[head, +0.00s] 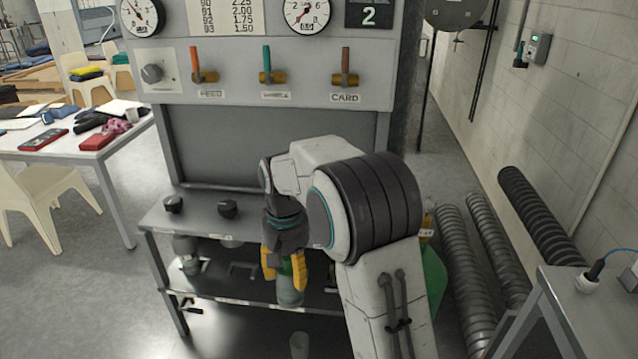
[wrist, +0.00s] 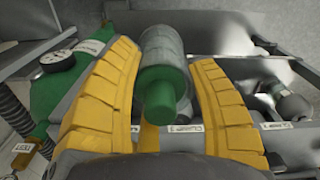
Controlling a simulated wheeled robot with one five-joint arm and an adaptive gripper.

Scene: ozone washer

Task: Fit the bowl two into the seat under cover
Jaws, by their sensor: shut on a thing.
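My gripper (head: 284,268) is shut on a grey-green cylindrical bowl (head: 290,293), held at the front of the washer bench. No number on it is readable, so I cannot tell from markings that it is bowl two. In the wrist view, my yellow fingers (wrist: 165,108) stand either side of the bowl (wrist: 163,50), whose green stub end faces the camera. Two dark knobs, left (head: 174,204) and right (head: 228,208), stand on the bench top (head: 197,220). The seat under the cover is not clearly seen; my arm hides part of the bench.
A bowl-like part (head: 187,255) hangs under the bench's left side, above a lower shelf (head: 215,289). A pale cylindrical object (head: 299,345) shows below the shelf. A green tank (head: 433,285) stands right, beside ribbed hoses (head: 465,280).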

